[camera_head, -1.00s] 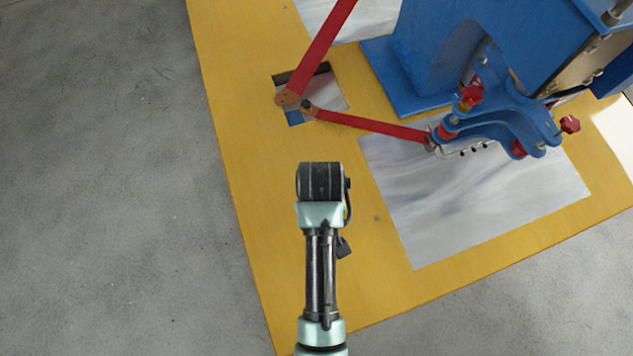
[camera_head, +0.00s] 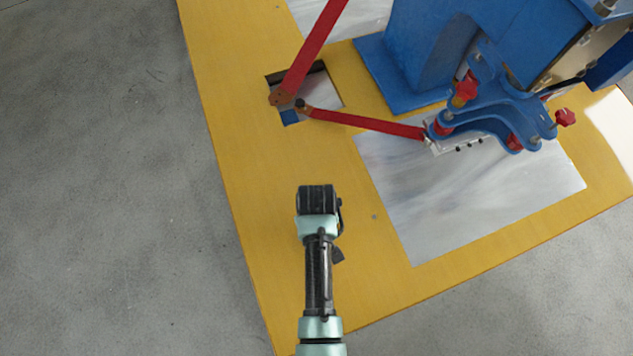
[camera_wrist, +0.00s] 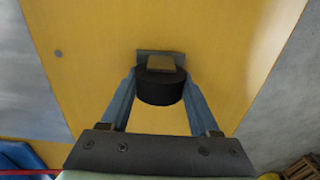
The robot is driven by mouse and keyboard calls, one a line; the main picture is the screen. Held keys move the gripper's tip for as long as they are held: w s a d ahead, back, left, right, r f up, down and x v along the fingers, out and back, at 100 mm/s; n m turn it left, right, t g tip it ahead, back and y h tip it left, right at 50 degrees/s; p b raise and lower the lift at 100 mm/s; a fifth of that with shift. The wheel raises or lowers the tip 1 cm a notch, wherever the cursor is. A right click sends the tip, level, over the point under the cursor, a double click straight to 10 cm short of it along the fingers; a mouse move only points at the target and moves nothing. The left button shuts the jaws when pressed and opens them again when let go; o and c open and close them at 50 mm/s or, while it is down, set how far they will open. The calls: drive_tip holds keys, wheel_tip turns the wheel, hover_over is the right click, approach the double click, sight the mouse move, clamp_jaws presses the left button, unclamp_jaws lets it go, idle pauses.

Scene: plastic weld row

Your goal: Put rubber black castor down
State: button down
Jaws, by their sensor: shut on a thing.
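The black castor (camera_wrist: 160,88) is a dark round wheel with a grey bracket plate on its far side. In the wrist view my gripper (camera_wrist: 159,84) is shut on it, one finger at each side. Behind the castor lies the yellow table top, and I cannot tell how high above it the castor is. In the head view the end of my arm is over the front left of the yellow table (camera_head: 235,170); the castor and the fingers are hidden there beneath the wrist.
A blue machine (camera_head: 440,50) with red knobs stands at the back right. Red bars (camera_head: 365,125) cross a small cutout at the table's back left. A grey metal sheet (camera_head: 470,205) lies to the right. Bare yellow surface surrounds the arm's end.

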drive_tip(key=shift+f, duration=0.15)
drive_tip(key=shift+c, duration=0.6)
unclamp_jaws()
